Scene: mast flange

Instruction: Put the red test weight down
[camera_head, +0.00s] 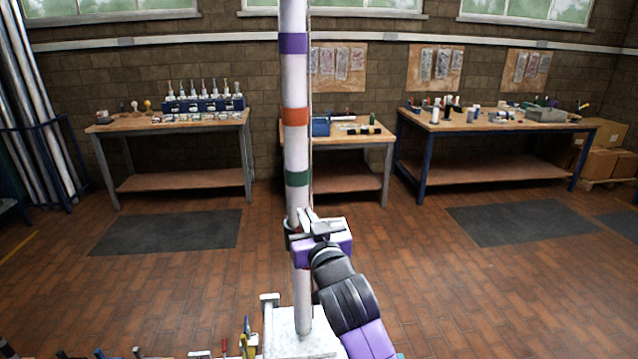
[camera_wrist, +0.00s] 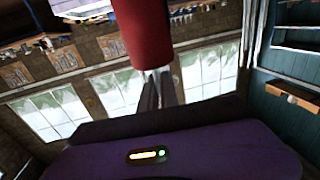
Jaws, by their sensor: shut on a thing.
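The red test weight (camera_wrist: 143,30) is a red cylinder at the top middle of the wrist view, cut off by the frame's edge. My gripper's fingers (camera_wrist: 159,76) are close together and shut on its near end. In the head view my gripper (camera_head: 314,222) is at the white mast, in front of its lower part. I cannot make out the weight there; my gripper seems to hide it. Whether the weight touches the mast cannot be told.
The mast (camera_head: 298,154) has purple, orange and green bands and rises from a white base block (camera_head: 304,343). Workbenches (camera_head: 180,124) line the back wall. The brick floor between has free room.

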